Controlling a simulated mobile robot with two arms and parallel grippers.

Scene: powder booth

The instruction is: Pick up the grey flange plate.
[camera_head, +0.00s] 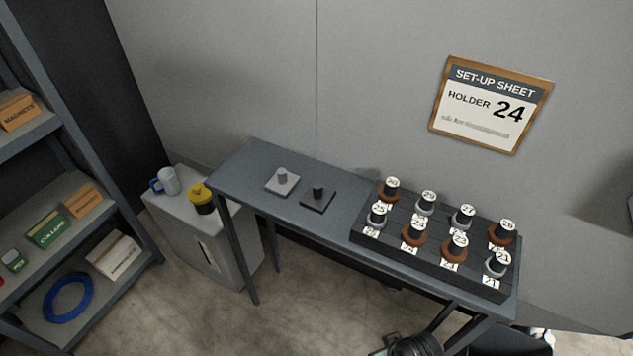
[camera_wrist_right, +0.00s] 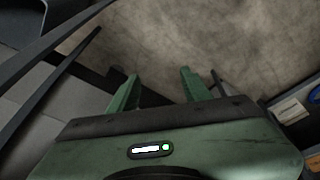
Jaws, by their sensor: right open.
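The grey flange plate (camera_head: 283,181) lies on the left part of the dark bench in the head view. It is a light grey square plate with a short round boss standing up from its middle. A similar dark plate (camera_head: 318,199) with a black boss lies just to its right, a small gap apart. My right gripper (camera_wrist_right: 156,88) shows in the right wrist view with its two green fingers apart and nothing between them. It is over the floor, away from the plate. My left gripper is in neither view.
The narrow bench (camera_head: 236,172) stands along the wall. A black rack (camera_head: 361,233) with several numbered holders fills its right part. A grey cabinet (camera_head: 215,262) with a mug (camera_head: 168,181) and a yellow-topped pot (camera_head: 202,198) stands left. Shelves (camera_head: 75,240) stand further left.

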